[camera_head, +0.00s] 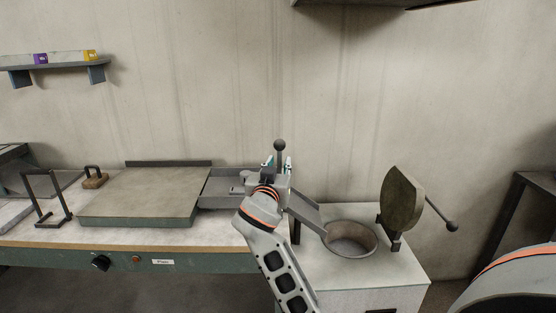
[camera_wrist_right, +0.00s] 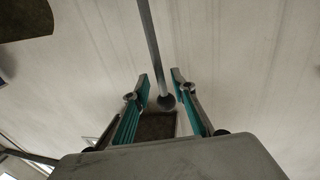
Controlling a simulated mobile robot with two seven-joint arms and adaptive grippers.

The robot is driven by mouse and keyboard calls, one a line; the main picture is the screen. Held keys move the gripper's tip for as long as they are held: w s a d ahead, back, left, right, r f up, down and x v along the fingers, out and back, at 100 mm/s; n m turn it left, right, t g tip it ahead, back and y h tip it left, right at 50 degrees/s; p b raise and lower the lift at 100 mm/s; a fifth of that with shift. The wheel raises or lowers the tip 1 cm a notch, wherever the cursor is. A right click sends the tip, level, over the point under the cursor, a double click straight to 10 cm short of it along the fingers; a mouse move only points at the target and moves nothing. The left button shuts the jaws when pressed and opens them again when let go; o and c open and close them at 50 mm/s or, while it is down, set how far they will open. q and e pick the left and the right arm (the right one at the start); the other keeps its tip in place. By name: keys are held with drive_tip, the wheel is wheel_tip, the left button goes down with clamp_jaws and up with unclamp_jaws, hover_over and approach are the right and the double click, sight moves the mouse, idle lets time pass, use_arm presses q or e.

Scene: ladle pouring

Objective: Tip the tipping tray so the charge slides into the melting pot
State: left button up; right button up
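The grey tipping tray (camera_head: 213,199) sits level at the right end of the bench, partly hidden by my right gripper. Small grey pieces (camera_head: 238,187) lie in it, perhaps the charge. A sloped chute (camera_head: 304,208) leads right to the round, open melting pot (camera_head: 351,239). My right gripper (camera_head: 278,167) is beside the tray's right end, just below a dark ball knob (camera_head: 280,145). In the right wrist view, my right gripper (camera_wrist_right: 160,78) has its fingers apart, with a rod and ball knob (camera_wrist_right: 166,102) showing between them and gaps on both sides. My left gripper is out of view.
The pot's round lid (camera_head: 402,199) stands raised to its right, with a ball-ended handle (camera_head: 451,226). A wide flat plate (camera_head: 145,194) covers the bench left of the tray. A black frame (camera_head: 47,198) and handled block (camera_head: 95,179) stand farther left.

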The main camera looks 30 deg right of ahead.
drive_tip(key=shift+x, duration=1.3)
clamp_jaws()
